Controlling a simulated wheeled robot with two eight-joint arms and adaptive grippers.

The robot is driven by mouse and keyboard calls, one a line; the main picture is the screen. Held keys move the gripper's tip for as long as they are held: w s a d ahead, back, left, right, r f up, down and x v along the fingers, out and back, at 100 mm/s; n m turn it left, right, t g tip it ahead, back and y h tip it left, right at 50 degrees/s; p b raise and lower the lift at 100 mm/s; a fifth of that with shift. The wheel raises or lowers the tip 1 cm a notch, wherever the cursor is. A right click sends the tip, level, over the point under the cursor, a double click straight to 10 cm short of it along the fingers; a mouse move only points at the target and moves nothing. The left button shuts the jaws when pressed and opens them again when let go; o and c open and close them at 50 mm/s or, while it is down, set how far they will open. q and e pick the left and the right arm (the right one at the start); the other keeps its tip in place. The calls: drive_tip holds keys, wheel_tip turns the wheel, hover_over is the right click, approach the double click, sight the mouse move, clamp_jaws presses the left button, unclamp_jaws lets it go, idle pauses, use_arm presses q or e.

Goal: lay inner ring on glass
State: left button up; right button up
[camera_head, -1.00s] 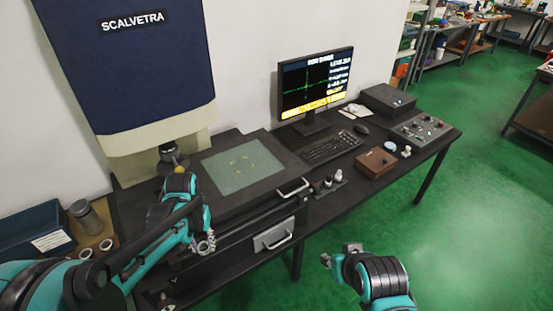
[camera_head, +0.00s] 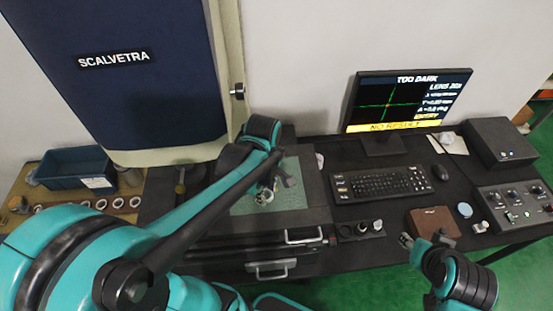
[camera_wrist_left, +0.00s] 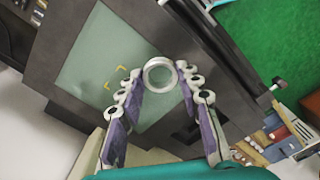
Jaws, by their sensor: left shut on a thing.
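My left gripper (camera_head: 266,194) is over the measuring machine's glass plate (camera_head: 293,172). In the left wrist view its two fingers (camera_wrist_left: 160,82) are shut on a silvery inner ring (camera_wrist_left: 160,66), held at the fingertips with its round opening facing the camera. In the head view the arm hides part of the glass. My right gripper (camera_head: 406,240) is near the table's front edge, its jaws unclear.
A wooden tray (camera_head: 68,191) with several rings and a blue bin (camera_head: 72,168) stand at the left. The monitor (camera_head: 408,100) reads "TOO DARK" and "NO RESULT". A keyboard (camera_head: 382,184), brown box (camera_head: 433,222) and control panel (camera_head: 515,208) are to the right. The blue machine head (camera_head: 120,85) overhangs the bench.

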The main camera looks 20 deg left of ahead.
use_arm(q)
drive_tip(key=w+a+f+b, duration=0.1)
drive_tip(key=w+a+f, duration=0.1)
drive_tip(key=w, duration=0.1)
drive_tip(key=w+a+f, duration=0.2)
drive_tip(key=w, duration=0.1)
drive_tip(key=w+a+f+b, duration=0.1)
drive_tip(key=w+a+f, duration=0.1)
drive_tip(key=w, duration=0.1)
drive_tip(key=shift+f+b, duration=0.1)
drive_tip(key=shift+b, duration=0.2)
drive_tip(key=shift+w+a+f, duration=0.2)
drive_tip(key=shift+w+f, duration=0.1)
wheel_tip(320, 180, down, 3)
drive_tip(key=shift+f+b, duration=0.1)
drive_tip(key=shift+b, duration=0.45)
drive_tip(key=shift+f, duration=0.35)
